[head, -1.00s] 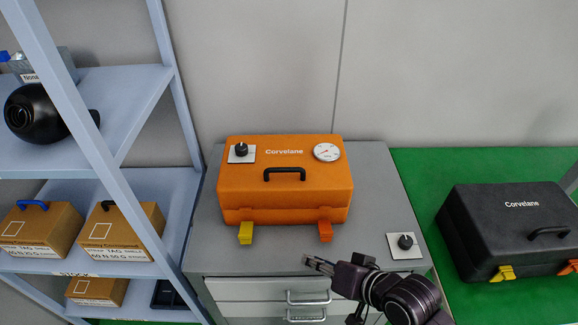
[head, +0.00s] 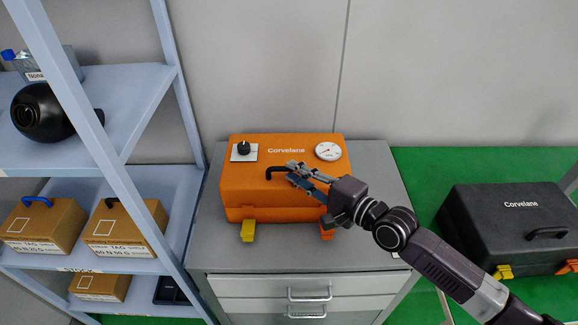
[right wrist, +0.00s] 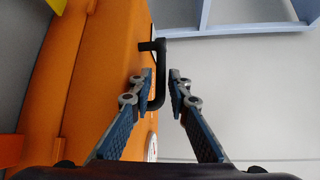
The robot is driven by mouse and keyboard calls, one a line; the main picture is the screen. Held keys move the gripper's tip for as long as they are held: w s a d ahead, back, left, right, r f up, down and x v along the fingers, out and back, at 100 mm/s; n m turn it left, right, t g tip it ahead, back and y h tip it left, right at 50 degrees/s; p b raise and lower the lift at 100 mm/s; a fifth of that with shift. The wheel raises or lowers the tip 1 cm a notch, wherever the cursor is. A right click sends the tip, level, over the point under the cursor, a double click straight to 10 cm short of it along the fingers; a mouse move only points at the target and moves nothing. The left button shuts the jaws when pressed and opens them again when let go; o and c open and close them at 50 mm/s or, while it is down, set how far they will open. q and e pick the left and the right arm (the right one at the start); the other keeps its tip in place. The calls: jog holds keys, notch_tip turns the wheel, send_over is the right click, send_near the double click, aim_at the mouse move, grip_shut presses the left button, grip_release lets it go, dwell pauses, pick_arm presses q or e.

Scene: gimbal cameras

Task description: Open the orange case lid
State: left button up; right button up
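The orange case (head: 240,185) stands on the grey cabinet with its lid down. Its black handle (head: 277,170) is on the lid and also shows in the right wrist view (right wrist: 159,92). A yellow latch (head: 248,231) and an orange latch (head: 327,233) stick out at its front lower edge. My right gripper (head: 291,172) is at the handle. In the right wrist view its blue-grey fingers (right wrist: 161,78) are apart, one on each side of the handle bar, with a visible gap on at least one side. My left gripper is not in view.
The grey cabinet (head: 210,235) has drawers with metal pulls. A black case (head: 500,225) lies on the green surface (head: 420,170) at right. A blue-grey shelf (head: 150,110) with boxes stands close at left. A pale wall is behind.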

jog(key=shift+x, duration=1.35)
grip_shut()
